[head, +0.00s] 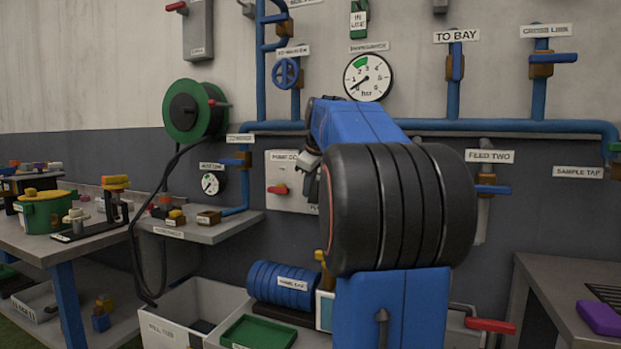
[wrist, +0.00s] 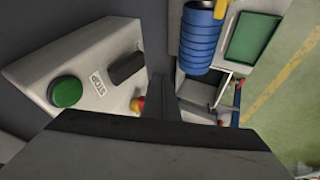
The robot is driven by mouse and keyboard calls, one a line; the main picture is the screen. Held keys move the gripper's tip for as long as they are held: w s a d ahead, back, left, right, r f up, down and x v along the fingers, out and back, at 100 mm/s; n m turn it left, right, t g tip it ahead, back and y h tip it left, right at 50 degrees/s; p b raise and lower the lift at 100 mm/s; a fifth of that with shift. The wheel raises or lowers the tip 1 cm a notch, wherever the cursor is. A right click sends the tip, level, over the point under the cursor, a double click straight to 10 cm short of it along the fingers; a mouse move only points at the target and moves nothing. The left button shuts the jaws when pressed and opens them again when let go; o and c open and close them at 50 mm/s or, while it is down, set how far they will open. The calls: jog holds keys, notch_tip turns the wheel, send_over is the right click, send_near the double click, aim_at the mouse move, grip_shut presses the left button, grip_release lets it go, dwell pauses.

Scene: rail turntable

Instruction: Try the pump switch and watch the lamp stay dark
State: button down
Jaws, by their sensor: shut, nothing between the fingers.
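A pale switch panel (head: 291,170) with a partly hidden label starting "PUMP" is on the wall, left of my arm. It has a red-tipped switch (head: 279,190) on it. My gripper (head: 314,165) is at the panel's right side and partly hidden by my arm. In the wrist view a pale panel (wrist: 35,70) carries a green round piece (wrist: 67,91), a black block (wrist: 126,67) and a "STOP" label (wrist: 97,83). The red and yellow switch tip (wrist: 138,104) is beside my shut, empty fingers; I cannot tell if they touch. The green piece looks dark; I cannot tell if it is the lamp.
A pressure gauge (head: 368,77) and blue pipes (head: 500,126) are on the wall. A shelf (head: 215,229) with small parts and a green hose reel (head: 184,111) are to the left. Below are a white bin (head: 208,296), a green tray (head: 258,333) and a blue ribbed roll (head: 283,283).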

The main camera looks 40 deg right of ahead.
aim_at(311, 199)
jog(key=shift+w+d+f, duration=0.35)
jog(key=shift+w+d, duration=0.05)
jog(key=shift+d, duration=0.3)
jog(key=shift+w+d+f, duration=0.35)
jog(key=shift+d, duration=0.3)
jog(key=shift+w+d+f, duration=0.35)
jog(key=shift+w+d, duration=0.05)
jog(key=shift+d, duration=0.3)
jog(key=shift+d+f+h, duration=0.15)
jog(key=shift+d+h, duration=0.1)
jog(key=shift+h, duration=0.15)
jog(key=shift+w+r, duration=0.1)
jog(key=shift+r, duration=0.85)
